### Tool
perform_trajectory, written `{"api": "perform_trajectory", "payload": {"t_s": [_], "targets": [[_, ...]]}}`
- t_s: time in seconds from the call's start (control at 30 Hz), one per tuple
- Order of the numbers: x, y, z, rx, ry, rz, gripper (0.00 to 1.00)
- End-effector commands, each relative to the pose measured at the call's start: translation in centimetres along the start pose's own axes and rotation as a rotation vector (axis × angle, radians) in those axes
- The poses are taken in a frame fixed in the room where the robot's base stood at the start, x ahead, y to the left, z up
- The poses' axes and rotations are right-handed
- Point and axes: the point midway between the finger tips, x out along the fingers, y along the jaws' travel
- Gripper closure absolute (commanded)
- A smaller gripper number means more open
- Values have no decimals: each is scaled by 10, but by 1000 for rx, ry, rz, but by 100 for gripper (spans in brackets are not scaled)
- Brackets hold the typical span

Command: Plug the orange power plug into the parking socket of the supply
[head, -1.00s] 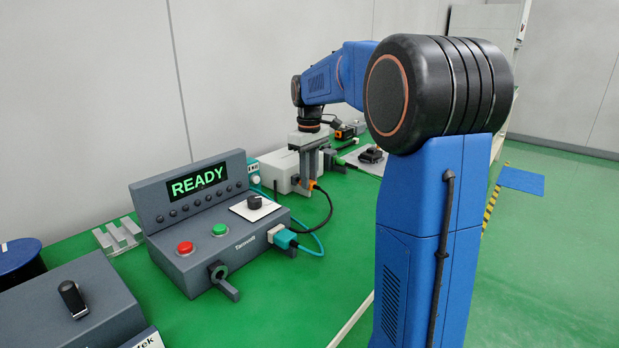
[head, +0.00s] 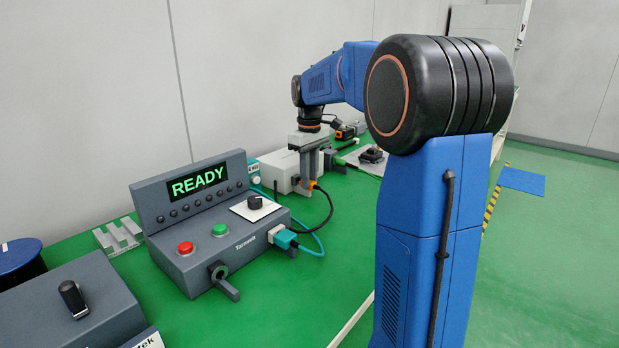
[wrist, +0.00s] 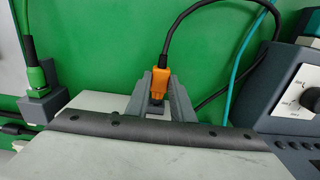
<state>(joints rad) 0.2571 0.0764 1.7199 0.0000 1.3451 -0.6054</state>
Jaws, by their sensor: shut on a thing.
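The orange power plug (wrist: 159,82) is between the two grey fingers of my gripper (wrist: 160,92) in the wrist view, with a black cable leaving its far end. My gripper is shut on it. In the head view, my gripper (head: 307,166) points down beside a pale box (head: 281,172), and a bit of the orange plug (head: 313,184) shows at its lower end. The plug's front end is hidden by the fingers and gripper body, so I cannot tell whether it sits in a socket. I cannot make out the parking socket.
A green plug (wrist: 37,75) stands in a grey block (wrist: 43,105) left of my gripper in the wrist view. A grey console (head: 215,225) with a READY display and a teal plug (head: 284,238) stands nearer in the head view. Black and teal cables loop between.

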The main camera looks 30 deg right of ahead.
Motion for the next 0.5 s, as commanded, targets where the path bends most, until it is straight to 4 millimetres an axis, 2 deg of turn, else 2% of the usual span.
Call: {"api": "perform_trajectory", "payload": {"t_s": [0.5], "targets": [[0, 0, -10, 0, 0, 0, 100]]}}
